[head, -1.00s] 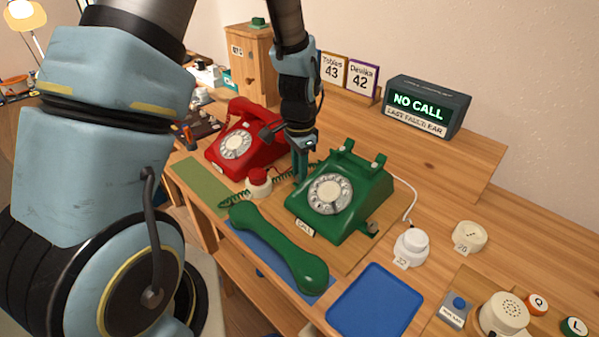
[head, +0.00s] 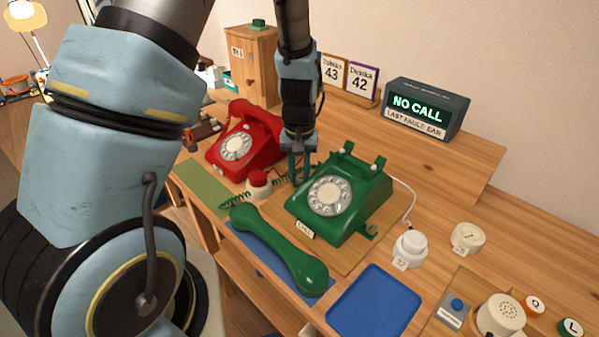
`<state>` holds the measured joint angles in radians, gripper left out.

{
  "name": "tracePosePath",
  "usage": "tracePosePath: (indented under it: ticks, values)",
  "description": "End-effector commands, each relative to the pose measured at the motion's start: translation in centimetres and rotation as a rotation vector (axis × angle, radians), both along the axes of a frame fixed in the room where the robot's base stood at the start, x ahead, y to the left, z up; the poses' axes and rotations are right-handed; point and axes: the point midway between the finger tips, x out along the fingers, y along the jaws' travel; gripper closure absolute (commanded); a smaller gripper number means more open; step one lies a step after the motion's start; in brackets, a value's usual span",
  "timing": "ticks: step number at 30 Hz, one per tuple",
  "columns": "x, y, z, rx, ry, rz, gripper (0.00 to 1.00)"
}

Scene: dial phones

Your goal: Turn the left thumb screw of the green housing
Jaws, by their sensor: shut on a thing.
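The green housing (head: 357,212) is a dial telephone body on a wooden board, with a pale dial (head: 329,195) on its sloped front and an empty cradle on top. My gripper (head: 299,180) points down at the housing's left side, between it and the red phone. It is shut; the left thumb screw is not clearly visible, being at the place where my fingers are.
The red phone (head: 258,150) stands left of my gripper, and a red-topped white button (head: 258,184) sits close by. A coiled green cord runs near my fingers. A blue tray (head: 373,303) lies at the front. A "NO CALL" display (head: 426,108) stands behind.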

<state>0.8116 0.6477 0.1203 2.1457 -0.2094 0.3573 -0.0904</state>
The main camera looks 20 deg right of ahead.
Motion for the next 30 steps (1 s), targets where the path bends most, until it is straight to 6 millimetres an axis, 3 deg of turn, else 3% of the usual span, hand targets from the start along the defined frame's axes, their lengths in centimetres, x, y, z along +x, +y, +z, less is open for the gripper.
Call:
tracePosePath:
  ticks: [15,30]
  values:
    - [0.01,0.0,0.14,0.001,0.0,0.443,1.0]
    - [-0.02,-0.04,0.04,0.0,0.001,0.619,1.0]
